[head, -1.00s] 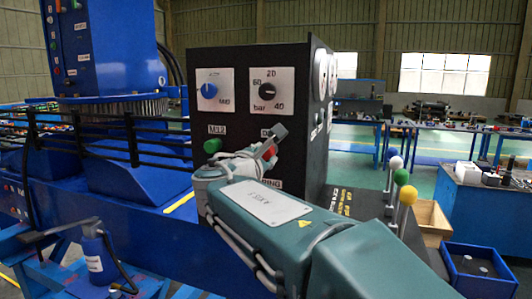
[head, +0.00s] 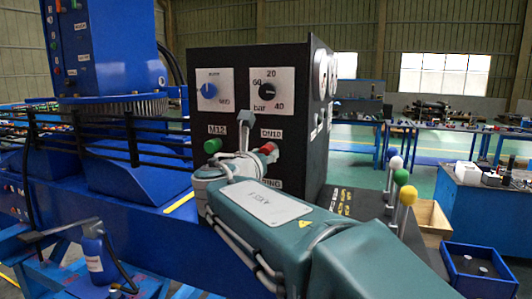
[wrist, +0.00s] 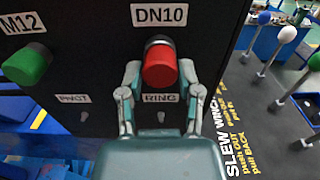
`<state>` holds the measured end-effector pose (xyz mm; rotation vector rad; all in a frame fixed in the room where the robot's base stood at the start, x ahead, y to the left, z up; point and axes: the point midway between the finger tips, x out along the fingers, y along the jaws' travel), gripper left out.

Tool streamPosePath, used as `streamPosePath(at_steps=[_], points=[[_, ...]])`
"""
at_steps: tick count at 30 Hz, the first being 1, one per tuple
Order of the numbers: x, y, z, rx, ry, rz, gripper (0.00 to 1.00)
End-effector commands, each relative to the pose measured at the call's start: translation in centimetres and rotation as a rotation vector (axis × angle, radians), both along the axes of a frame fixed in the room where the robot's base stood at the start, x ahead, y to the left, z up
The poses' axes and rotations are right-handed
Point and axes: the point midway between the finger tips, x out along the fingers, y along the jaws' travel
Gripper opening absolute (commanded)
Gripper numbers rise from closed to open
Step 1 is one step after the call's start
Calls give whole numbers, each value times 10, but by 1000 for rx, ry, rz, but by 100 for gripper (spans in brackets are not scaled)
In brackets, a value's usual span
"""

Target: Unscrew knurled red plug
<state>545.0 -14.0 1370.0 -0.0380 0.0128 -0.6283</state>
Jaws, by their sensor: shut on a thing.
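The knurled red plug (wrist: 160,64) sits in the black panel under the DN10 label, with a dark ring visible behind its top edge. It also shows in the head view (head: 268,149), partly hidden by my gripper. In the wrist view my gripper (wrist: 160,76) has one finger on each side of the plug, shut on it. The plug is still at the panel.
A green plug (wrist: 27,63) under the M12 label is left of the red one. Two dial plates are above. Levers with white, green and yellow knobs (head: 408,195) stand on the right. A blue bin (head: 478,265) is at lower right.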

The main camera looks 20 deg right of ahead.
Motion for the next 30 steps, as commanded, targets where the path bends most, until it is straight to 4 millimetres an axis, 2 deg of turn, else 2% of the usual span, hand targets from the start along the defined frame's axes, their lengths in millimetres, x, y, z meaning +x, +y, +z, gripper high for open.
streamPosePath(at_steps=[6,17,25,30], points=[[0,0,0,-149,108,0,0],[0,0,0,-192,139,0,0],[0,0,0,-434,314,0,0],[0,0,0,-519,377,0,0]])
